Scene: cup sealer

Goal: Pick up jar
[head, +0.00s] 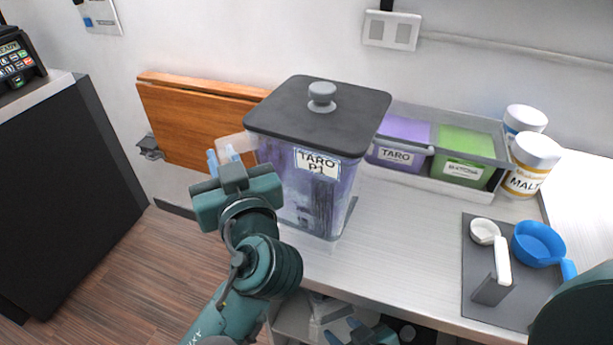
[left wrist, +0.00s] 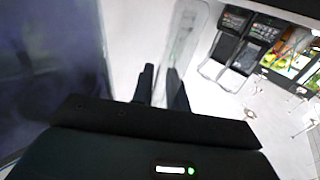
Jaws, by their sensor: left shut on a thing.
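The jar (head: 322,190) is a large clear container with purple contents, a dark square lid with a grey knob, and a label reading "TARO P1". It stands upright near the counter's left edge. My left gripper (head: 222,157) is at its left side, shut on the pale translucent handle (head: 237,143). In the left wrist view, the fingers (left wrist: 160,88) are at the lower end of the handle (left wrist: 186,45), with the jar's blurred purple side (left wrist: 50,75) on the left.
Behind the jar, a grey tray (head: 440,184) holds purple and green containers. White jars (head: 533,160) stand right of it. A dark mat (head: 480,275) with a white scoop and a blue cup (head: 538,243) lies at the right. A folded wooden board (head: 195,125) is on the wall.

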